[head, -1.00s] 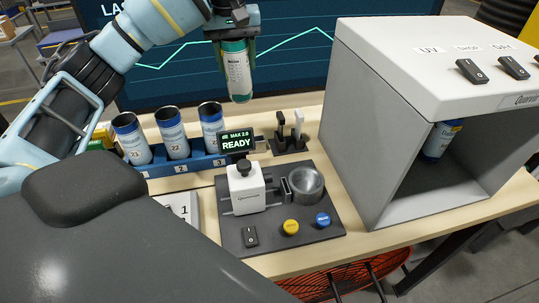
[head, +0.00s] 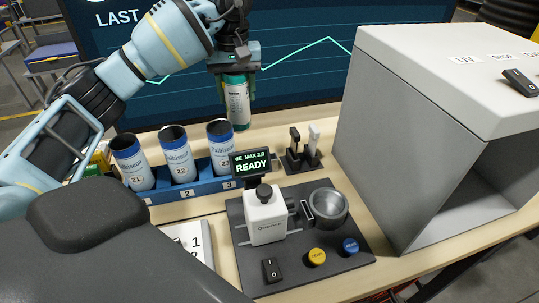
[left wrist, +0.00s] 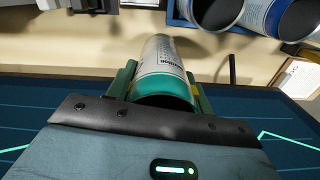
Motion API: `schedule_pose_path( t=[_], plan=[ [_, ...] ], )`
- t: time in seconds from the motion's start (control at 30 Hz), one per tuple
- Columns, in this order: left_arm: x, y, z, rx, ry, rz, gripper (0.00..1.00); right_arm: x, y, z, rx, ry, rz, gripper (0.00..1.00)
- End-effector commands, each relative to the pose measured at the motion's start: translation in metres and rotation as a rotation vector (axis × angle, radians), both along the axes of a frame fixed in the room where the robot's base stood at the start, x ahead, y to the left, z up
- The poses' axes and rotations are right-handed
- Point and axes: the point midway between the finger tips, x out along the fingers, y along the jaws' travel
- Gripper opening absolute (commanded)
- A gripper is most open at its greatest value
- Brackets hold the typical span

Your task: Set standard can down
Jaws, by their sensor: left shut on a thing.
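A white can with teal bands (head: 238,100) hangs upright from my left gripper (head: 236,76), which is shut on it. Its lower end is behind the rack, near the back edge of the table; I cannot tell whether it touches the table. The can also shows in the left wrist view (left wrist: 166,68), between the green fingers of my left gripper (left wrist: 160,82). My right gripper is not in view.
A blue rack (head: 190,190) with several blue-and-white cans stands in front. A small device (head: 265,215) with a READY screen (head: 251,164) sits on a dark plate (head: 345,258). A grey cabinet (head: 370,120) stands at right, a monitor (head: 300,75) behind.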

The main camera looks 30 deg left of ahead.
Motion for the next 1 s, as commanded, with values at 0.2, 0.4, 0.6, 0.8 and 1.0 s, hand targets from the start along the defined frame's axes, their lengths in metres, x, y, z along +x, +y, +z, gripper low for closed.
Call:
schedule_pose_path(
  t=[0.2, 0.4, 0.6, 0.8, 1.0],
  plan=[
    [-0.001, 0.001, -0.038, 0.001, 0.002, 0.001, 0.3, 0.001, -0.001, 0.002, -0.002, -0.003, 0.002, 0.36],
    [0.0, 0.0, -0.051, 0.0, 0.0, 0.0, 0.3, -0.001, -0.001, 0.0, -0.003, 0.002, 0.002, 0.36],
    [-0.001, 0.0, -0.057, 0.001, 0.002, 0.0, 0.3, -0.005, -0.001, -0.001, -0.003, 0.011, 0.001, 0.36],
    [-0.001, 0.001, -0.083, 0.002, 0.001, 0.0, 0.3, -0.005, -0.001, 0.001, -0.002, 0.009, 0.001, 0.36],
    [0.0, 0.0, -0.088, 0.001, -0.002, 0.0, 0.3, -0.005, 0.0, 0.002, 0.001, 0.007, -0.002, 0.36]
  ],
)
